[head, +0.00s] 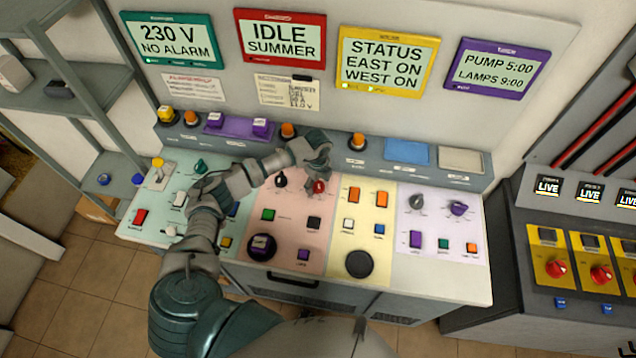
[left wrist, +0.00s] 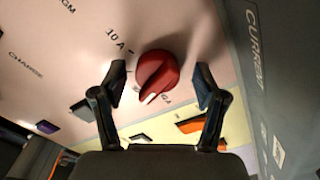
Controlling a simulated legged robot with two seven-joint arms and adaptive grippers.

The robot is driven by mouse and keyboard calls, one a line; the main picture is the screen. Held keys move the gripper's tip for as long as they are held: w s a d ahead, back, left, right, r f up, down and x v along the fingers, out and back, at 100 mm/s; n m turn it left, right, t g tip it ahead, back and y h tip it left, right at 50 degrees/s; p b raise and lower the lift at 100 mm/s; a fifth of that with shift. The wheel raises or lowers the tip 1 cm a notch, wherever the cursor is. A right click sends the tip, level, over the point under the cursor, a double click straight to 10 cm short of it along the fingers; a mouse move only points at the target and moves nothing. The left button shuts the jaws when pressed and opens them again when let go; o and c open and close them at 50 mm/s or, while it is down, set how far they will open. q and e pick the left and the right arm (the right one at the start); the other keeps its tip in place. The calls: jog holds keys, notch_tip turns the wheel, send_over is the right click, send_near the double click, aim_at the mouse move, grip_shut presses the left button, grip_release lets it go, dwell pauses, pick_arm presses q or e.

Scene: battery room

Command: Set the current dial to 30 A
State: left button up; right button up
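The current dial is a red knob (head: 319,187) on the pink panel, just below my left gripper (head: 318,172) in the head view. In the left wrist view the red knob (left wrist: 157,75) sits between the two fingers of my left gripper (left wrist: 160,85). The fingers are spread, with a gap on each side of the knob. A "10 A" mark is at the knob's upper left; another mark below it is partly hidden and unreadable. The knob's dark groove slants toward the lower left. The word "CURRENT" (left wrist: 257,50) shows at the right. My right gripper is not in view.
A black knob (head: 280,180) stands close left of the red one. Orange switches (head: 354,195) are on the yellow panel to the right. Screens (head: 280,40) hang on the back wall.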

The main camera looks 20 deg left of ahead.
aim_at(318, 182)
pick_arm(q)
jog(key=shift+r, duration=0.1)
notch_tip(318, 182, up, 12)
dwell(0.5)
jog(key=shift+f, duration=0.25)
